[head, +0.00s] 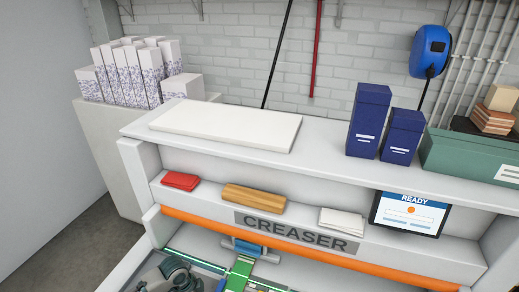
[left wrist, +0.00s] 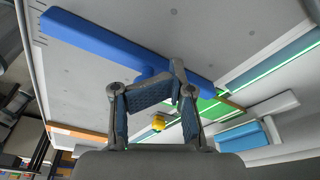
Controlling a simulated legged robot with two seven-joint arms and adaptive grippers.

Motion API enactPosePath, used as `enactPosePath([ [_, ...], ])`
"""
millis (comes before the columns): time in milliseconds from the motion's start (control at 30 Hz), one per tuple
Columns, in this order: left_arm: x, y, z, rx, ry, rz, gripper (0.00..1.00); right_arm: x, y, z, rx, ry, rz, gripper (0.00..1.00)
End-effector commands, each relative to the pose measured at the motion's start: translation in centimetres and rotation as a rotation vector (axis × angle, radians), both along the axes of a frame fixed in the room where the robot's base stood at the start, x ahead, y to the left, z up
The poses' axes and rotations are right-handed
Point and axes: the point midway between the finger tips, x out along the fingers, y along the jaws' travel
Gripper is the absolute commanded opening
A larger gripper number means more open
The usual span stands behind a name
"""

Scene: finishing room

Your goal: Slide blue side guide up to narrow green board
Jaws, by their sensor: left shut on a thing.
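The blue side guide (left wrist: 100,42) is a long blue bar running across the grey bed in the left wrist view, with a short blue stub on its near side. My left gripper (left wrist: 168,88) is shut at this stub, its fingers hiding part of it. The narrow green board (left wrist: 208,104) lies by the guide's right end, partly behind a finger; I cannot tell whether they touch. In the head view the green board (head: 240,272) shows at the bottom edge, and part of my left arm is left of it. My right gripper is not in view.
The creaser's orange bar (head: 300,245) crosses above the bed. A blue block (left wrist: 242,136) sits right of the board, and a yellow knob (left wrist: 158,124) shows between my fingers. The shelf above holds a red cloth (head: 180,181), a wooden block (head: 254,198) and a screen (head: 408,213).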

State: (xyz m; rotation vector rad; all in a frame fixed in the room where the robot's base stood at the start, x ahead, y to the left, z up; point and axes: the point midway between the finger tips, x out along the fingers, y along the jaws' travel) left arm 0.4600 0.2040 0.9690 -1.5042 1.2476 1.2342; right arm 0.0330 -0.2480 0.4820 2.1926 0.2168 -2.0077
Motion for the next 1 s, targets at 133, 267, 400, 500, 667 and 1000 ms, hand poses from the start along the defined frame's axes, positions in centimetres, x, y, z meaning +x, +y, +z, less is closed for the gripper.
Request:
enactPosePath([
  [133,0.1,0.2,0.2,0.0,0.0,0.0,0.0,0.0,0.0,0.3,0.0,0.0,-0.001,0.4],
  [267,0.1,0.2,1.0,0.0,-0.001,0.0,0.0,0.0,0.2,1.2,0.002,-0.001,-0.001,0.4],
  [400,0.1,0.1,2.4,0.0,-0.001,0.0,0.0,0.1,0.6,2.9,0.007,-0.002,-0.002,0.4],
  [500,0.1,0.1,3.4,0.0,-0.001,0.0,0.0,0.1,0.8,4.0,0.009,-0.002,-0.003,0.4],
  [667,0.1,0.2,4.8,0.0,-0.002,0.0,0.0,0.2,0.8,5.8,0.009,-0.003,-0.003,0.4],
  [1000,0.1,0.2,7.0,-0.001,-0.001,0.001,0.0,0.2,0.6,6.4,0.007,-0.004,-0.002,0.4],
])
